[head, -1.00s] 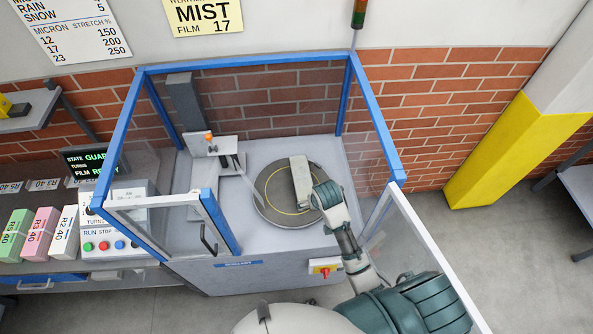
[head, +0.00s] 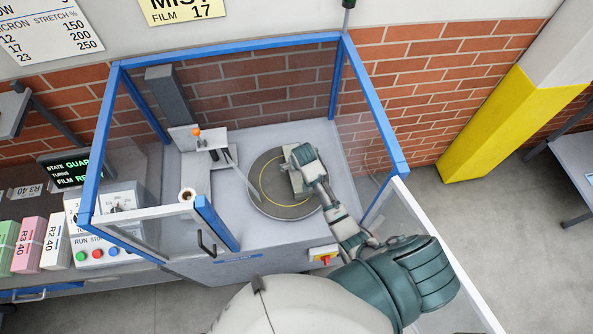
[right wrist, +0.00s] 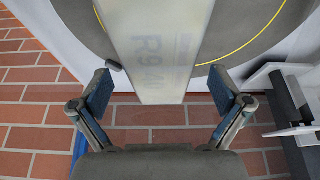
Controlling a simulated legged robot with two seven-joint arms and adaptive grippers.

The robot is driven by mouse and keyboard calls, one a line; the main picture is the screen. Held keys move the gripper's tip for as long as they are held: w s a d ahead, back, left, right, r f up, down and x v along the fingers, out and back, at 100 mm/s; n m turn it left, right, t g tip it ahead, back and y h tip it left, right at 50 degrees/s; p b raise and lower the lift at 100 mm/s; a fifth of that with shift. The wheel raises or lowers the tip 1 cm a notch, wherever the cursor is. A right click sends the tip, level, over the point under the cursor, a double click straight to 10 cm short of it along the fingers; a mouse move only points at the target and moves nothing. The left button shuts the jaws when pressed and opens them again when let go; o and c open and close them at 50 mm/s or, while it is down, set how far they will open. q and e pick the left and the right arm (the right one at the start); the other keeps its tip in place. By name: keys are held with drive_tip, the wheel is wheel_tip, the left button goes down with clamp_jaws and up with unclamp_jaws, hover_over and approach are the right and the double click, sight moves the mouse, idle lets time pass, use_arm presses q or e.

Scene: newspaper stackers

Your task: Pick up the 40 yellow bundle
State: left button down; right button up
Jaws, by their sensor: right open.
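A pale, cream-looking wrapped bundle (head: 297,184) lies on the round dark turntable (head: 260,203) inside the blue-framed guard. It shows close in the right wrist view (right wrist: 155,50), with a faint, blurred label that seems to end in 40; I cannot make out a clear yellow. My right gripper (head: 301,158) is above the bundle and covers part of it in the head view. In the right wrist view its fingers (right wrist: 160,88) are spread, one on each side of the bundle's near end, with gaps. My left gripper is not in view.
Blue frame posts (head: 337,78) and clear panels surround the turntable. An open guard door (head: 440,240) is at the right beside my arm. A film carriage (head: 197,140) stands left of the turntable. Green, pink and white bundles (head: 57,242) stand on the left bench by a control box (head: 103,250).

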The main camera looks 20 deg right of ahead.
drive_tip(key=shift+d+f, duration=0.1)
drive_tip(key=shift+f, duration=0.15)
drive_tip(key=shift+w+d+f, duration=0.1)
drive_tip(key=shift+f, duration=0.2)
drive_tip(key=x, duration=0.3)
drive_tip(key=shift+f+p, duration=0.3)
drive_tip(key=shift+p, duration=0.05)
drive_tip(key=shift+w+f, duration=0.2)
drive_tip(key=shift+f, duration=0.2)
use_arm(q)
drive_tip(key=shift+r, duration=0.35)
use_arm(e)
drive_tip(key=shift+a, duration=0.2)
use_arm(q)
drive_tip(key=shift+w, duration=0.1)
use_arm(e)
drive_tip(key=shift+c, duration=0.3)
drive_tip(key=c, duration=0.4)
drive_tip(key=shift+d, duration=0.1)
drive_tip(key=c, duration=1.2)
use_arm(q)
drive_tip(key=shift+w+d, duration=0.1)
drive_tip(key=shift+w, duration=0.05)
use_arm(e)
drive_tip(key=shift+r, duration=0.1)
drive_tip(key=shift+c, duration=1.2)
